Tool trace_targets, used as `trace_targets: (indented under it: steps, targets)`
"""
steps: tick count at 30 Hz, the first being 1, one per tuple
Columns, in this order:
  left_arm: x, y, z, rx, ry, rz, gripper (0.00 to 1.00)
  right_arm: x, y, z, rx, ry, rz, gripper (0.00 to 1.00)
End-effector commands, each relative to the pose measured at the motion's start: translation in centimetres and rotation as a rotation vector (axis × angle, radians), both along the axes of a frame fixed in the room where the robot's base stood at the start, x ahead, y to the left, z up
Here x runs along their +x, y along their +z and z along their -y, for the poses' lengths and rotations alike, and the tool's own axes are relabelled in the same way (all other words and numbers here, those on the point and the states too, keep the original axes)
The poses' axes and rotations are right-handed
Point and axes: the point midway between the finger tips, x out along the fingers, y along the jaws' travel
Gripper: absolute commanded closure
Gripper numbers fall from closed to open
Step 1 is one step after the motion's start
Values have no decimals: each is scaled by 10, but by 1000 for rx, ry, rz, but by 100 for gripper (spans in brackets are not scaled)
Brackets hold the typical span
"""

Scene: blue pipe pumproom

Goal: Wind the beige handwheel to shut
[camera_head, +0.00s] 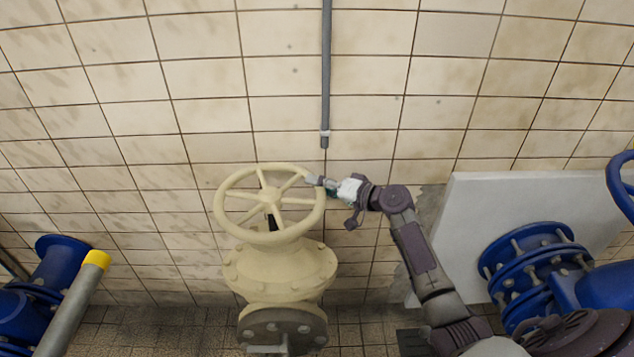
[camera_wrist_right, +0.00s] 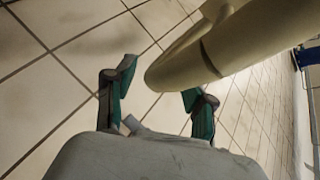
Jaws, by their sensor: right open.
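The beige handwheel (camera_head: 270,194) is a spoked wheel on top of a beige valve body (camera_head: 285,268), left of the middle in the head view. My right gripper (camera_head: 314,182) is at the upper right part of its rim, coming from the right. In the right wrist view, the open gripper (camera_wrist_right: 160,86) has its two fingers apart, and a beige curved rim part (camera_wrist_right: 185,62) shows between and beyond them. I cannot tell whether a finger touches the rim. My left gripper is not in view.
A grey vertical pipe (camera_head: 326,80) runs down the tiled wall behind the wheel. Blue flanged pipework (camera_head: 535,255) is at the right by a pale slab (camera_head: 480,200). A blue pipe (camera_head: 58,265) and a grey, yellow-capped pole (camera_head: 75,305) stand at the left.

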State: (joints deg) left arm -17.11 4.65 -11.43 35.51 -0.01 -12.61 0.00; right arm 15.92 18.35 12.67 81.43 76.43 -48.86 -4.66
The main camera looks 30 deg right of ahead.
Motion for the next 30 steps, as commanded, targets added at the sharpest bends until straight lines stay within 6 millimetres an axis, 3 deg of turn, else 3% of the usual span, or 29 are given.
trace_targets:
  steps: [12,22,30]
  targets:
    - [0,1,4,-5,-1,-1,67,9,-2,-4,-1,-1,0,46]
    - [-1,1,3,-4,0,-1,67,8,-2,-4,0,-1,0,99]
    - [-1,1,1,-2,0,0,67,8,-3,-4,-2,-2,0,100]
